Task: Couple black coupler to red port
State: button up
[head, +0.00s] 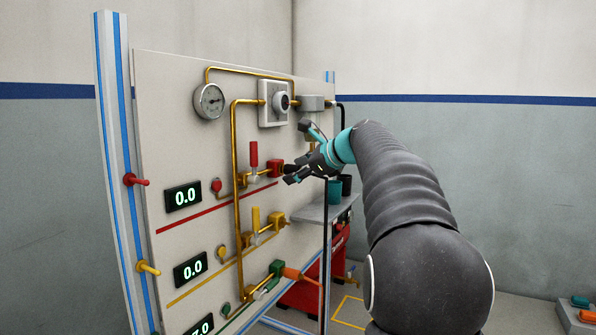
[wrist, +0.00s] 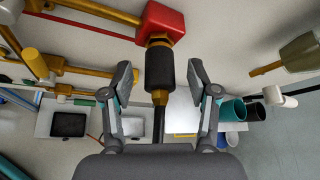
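The red port (wrist: 166,20) is a red block with a brass fitting at the top of the wrist view. It also shows on the panel in the head view (head: 274,168). The black coupler (wrist: 159,68) sits in line against the port's brass end, with its black hose trailing away below. I cannot tell whether it is locked. My gripper (wrist: 159,76) is open around the coupler, with a visible gap on each side. In the head view my gripper (head: 297,172) is at the panel and partly hides the coupler.
A red-handled valve (head: 254,156) stands left of the port. The yellow port (head: 277,221) and green port (head: 276,268) lie below, the latter with an orange coupler (head: 291,273). A grey shelf (head: 312,212) with dark cups (head: 334,190) is close on the right.

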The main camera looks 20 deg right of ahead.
jog(key=v, duration=1.2)
dwell(0.5)
jog(key=s+d+f+n+g+h, duration=0.15)
jog(key=f+n, duration=0.25)
jog(key=f, duration=0.4)
jog(key=s+f+n+g+h, duration=0.25)
jog(key=f+n, duration=0.25)
jog(key=f, duration=0.3)
jog(key=s+a+f+n+g, duration=0.1)
jog(key=s+a+f+n, duration=0.7)
jog(key=s+a, duration=0.3)
jog(key=s+a+f+n+g+h, duration=0.1)
jog(key=s+a+f+n, duration=0.6)
jog(key=s+a, duration=0.5)
jog(key=shift+s+f+n, duration=0.4)
jog(key=shift+s+f, duration=0.7)
jog(key=shift+s, duration=0.3)
